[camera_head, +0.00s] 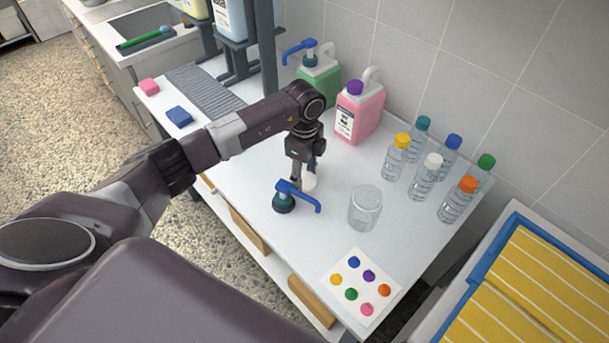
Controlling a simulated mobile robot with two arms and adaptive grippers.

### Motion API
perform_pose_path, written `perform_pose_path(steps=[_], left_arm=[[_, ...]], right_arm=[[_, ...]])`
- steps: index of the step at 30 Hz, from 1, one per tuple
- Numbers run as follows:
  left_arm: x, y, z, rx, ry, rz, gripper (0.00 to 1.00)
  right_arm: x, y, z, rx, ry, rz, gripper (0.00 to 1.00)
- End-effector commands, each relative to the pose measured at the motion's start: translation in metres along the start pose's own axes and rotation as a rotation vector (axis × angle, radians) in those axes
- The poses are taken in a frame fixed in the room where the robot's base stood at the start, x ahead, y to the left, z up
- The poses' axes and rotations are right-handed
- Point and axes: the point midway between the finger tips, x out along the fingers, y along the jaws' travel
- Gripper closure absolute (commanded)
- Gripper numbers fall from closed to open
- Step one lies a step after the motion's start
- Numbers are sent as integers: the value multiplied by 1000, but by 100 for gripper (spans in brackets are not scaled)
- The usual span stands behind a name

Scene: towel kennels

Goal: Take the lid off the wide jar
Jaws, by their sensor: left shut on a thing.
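The wide jar (365,210) is clear, empty-looking and upright on the white table, right of my left gripper. No separate lid stands out on its top. My left gripper (303,180) points down, low over the table, left of the jar. I cannot tell whether this piece touches the table. A blue pump head with a dark teal collar (284,203) is just in front of the gripper. My right gripper is not in view.
Several capped bottles (427,177) stand at the right. A pink jug (361,113) and a green pump jug (319,78) stand by the wall. A card with coloured dots (361,287) lies at the front. The table between jar and card is clear.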

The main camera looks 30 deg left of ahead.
Motion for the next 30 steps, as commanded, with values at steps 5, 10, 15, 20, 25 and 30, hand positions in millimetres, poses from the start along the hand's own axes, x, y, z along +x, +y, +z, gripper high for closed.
perform_pose_path(steps=[5, 10, 15, 20, 25, 30], left_arm=[[0, 0, 0, 1, 0, 0, 79], [4, 0, 0, 0, 0, 0, 79], [3, 0, 0, 0, 0, 0, 43], [2, 0, 0, 0, 0, 0, 43], [-10, -1, 0, 0, 1, -4, 43], [-42, -2, 0, 1, 1, -6, 43]], right_arm=[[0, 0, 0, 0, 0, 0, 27], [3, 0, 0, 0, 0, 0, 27], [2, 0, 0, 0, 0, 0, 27], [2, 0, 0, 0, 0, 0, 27], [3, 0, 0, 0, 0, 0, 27], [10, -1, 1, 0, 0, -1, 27]])
